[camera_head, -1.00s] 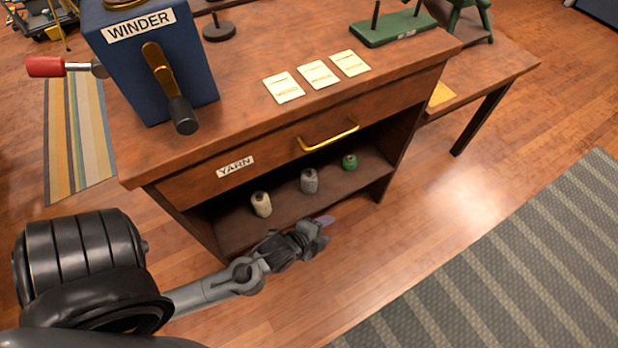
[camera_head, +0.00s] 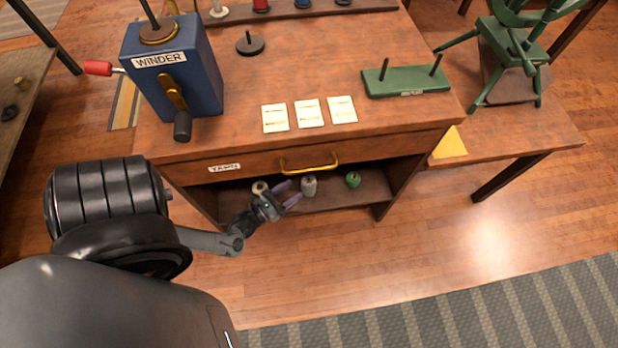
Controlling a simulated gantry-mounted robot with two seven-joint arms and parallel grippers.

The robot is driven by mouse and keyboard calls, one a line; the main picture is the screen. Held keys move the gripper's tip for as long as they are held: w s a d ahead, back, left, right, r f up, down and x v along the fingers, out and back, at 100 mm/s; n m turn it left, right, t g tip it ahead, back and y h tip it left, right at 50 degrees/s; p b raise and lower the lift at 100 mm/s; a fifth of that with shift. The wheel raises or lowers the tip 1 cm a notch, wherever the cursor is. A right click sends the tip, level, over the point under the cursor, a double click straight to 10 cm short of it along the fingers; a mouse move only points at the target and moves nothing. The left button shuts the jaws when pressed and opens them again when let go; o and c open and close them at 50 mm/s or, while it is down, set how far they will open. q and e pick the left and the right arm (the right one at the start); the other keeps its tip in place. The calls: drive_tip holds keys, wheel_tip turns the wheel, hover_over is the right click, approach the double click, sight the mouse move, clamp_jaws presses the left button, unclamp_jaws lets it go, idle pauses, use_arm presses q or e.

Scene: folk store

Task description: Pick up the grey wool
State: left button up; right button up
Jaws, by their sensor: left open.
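The grey wool (camera_head: 309,186) is a small upright cone on the open shelf (camera_head: 335,201) under the drawer marked YARN. A cream cone (camera_head: 260,187) stands to its left, partly hidden by my gripper. A green cone (camera_head: 353,180) stands to its right. My left gripper (camera_head: 288,192) is open in front of the shelf, just left of the grey wool. Its two purple-tipped fingers point toward the wool, and nothing shows between them. I cannot tell whether the nearer finger touches it. My right gripper is not in view.
The drawer with a brass handle (camera_head: 309,165) closes off the space just above the shelf. The table top holds a blue winder (camera_head: 190,75), three cards (camera_head: 309,113) and a green stand (camera_head: 405,80). A striped grey rug (camera_head: 480,315) lies in front; bare floor is between.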

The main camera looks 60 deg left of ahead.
sight(305, 182)
use_arm(q)
drive_tip(key=shift+w+a+f+b, duration=0.1)
drive_tip(key=shift+w+a+b, duration=0.1)
drive_tip(key=shift+w, duration=0.3)
drive_tip(key=shift+w+a+f+b, duration=0.1)
drive_tip(key=shift+w+a+b, duration=0.1)
drive_tip(key=shift+w, duration=0.25)
drive_tip(key=w, duration=0.3)
drive_tip(key=shift+d+r, duration=0.15)
drive_tip(key=shift+d, duration=0.1)
drive_tip(key=shift+w, duration=0.35)
drive_tip(key=shift+w+a+b, duration=0.4)
drive_tip(key=shift+w+b, duration=0.1)
drive_tip(key=shift+b, duration=0.6)
drive_tip(key=w+b, duration=0.1)
drive_tip(key=w, duration=0.2)
drive_tip(key=shift+w+a+r, duration=0.1)
drive_tip(key=shift+w+a, duration=0.05)
drive_tip(key=shift+w, duration=0.3)
drive_tip(key=shift+s, duration=0.3)
drive_tip(key=shift+c, duration=0.4)
drive_tip(key=shift+w+a, duration=0.1)
clamp_jaws()
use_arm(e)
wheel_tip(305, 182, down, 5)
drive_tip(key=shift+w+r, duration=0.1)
